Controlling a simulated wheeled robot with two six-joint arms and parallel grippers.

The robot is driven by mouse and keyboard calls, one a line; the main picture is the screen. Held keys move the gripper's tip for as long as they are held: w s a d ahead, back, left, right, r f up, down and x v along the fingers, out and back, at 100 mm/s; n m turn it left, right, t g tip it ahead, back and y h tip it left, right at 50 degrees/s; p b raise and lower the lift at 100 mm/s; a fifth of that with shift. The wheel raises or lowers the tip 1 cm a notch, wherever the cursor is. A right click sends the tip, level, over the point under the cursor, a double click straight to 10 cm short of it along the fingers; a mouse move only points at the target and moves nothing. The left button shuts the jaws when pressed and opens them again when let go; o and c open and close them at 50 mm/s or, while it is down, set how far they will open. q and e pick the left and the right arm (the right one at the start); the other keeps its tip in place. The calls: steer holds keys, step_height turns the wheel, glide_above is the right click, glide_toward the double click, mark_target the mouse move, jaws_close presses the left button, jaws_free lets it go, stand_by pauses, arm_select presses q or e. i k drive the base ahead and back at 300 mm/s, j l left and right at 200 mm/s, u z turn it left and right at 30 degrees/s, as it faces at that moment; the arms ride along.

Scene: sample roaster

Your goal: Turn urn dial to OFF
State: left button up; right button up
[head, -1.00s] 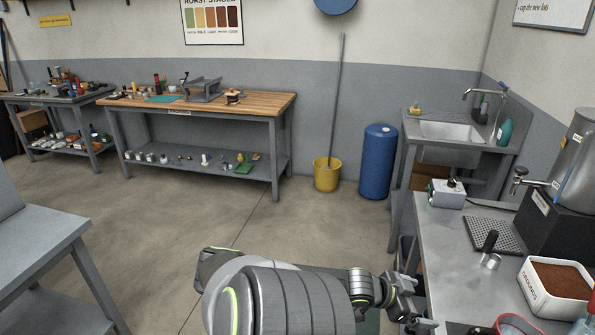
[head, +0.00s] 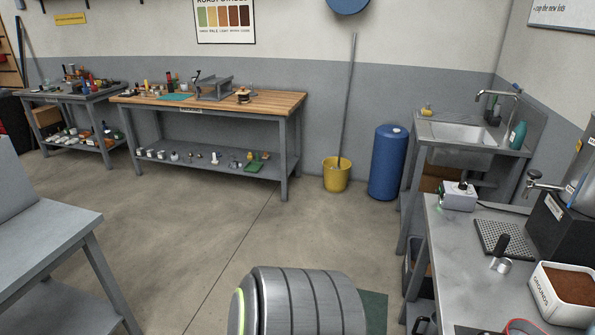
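The metal urn (head: 578,178) stands on a black base at the right edge, cut off by the frame, with its tap (head: 541,184) pointing left. A small pale box (head: 458,197) with a black knob on top sits on the steel counter (head: 462,262), left of the urn. A cord runs from the box toward the urn. I cannot read the knob's setting. Neither gripper can be made out. A grey rounded part of mine fills the bottom centre, and a small dark piece at the bottom edge near the counter is too cut off to identify.
A black drip mat (head: 503,238), a dark-handled metal tool (head: 501,255) and a grounds box (head: 540,293) are on the counter. A sink (head: 462,135), blue drum (head: 387,162) and yellow bucket (head: 336,178) stand behind. The floor at centre left is clear.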

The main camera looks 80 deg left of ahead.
mark_target(463, 184)
steer(key=k+j+u, duration=0.25)
steer(key=u, duration=0.15)
steer(key=k+j+u, duration=0.2)
steer(key=j+u, duration=0.25)
steer(key=k+j+u, duration=0.2)
steer(key=u, duration=0.2)
steer(key=i+j+z, duration=0.1)
steer(key=z, duration=0.4)
